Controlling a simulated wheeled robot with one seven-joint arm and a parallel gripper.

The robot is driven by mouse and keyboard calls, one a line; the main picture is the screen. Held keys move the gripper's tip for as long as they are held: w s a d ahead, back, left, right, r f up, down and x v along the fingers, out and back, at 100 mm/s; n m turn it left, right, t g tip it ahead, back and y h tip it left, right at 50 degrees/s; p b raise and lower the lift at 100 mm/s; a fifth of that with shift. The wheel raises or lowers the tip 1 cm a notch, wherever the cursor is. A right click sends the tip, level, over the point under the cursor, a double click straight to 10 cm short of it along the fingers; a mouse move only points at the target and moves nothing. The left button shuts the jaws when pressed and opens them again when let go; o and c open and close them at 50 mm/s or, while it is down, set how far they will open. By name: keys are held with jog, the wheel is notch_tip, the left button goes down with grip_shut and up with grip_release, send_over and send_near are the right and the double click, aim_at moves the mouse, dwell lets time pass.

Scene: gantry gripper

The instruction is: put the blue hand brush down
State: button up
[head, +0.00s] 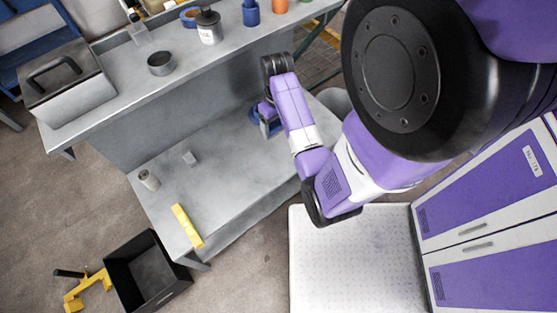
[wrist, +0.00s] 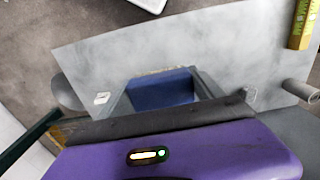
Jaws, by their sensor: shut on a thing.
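The blue hand brush (wrist: 160,91) shows in the wrist view as a blue block between the grey fingers of my gripper (wrist: 165,97). My gripper is shut on it. In the head view, my gripper (head: 268,121) is over the far right part of the lower grey bench top (head: 225,155), with bits of blue showing beside it. Most of the brush is hidden by my gripper and arm. I cannot tell whether the brush touches the bench top.
A yellow bar (head: 187,226), a can (head: 148,179) and a small grey block (head: 190,158) are on the lower top's left part; its middle is clear. The raised shelf holds a toolbox (head: 66,82), a bowl (head: 161,64) and jars. A black crate (head: 147,272) stands on the floor.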

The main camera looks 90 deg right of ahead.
aim_at(279, 159)
jog(key=f+b, duration=0.1)
jog(key=f, duration=0.5)
jog(key=f+b, duration=0.1)
jog(key=f, duration=0.6)
jog(key=f+b, duration=0.1)
jog(key=f, duration=0.6)
jog(key=shift+s+d+b, duration=0.1)
jog(key=shift+s+b, duration=0.15)
jog(key=shift+b, duration=0.1)
jog(key=shift+f, duration=0.2)
jog(key=o, duration=1.6)
jog(key=shift+r, duration=0.1)
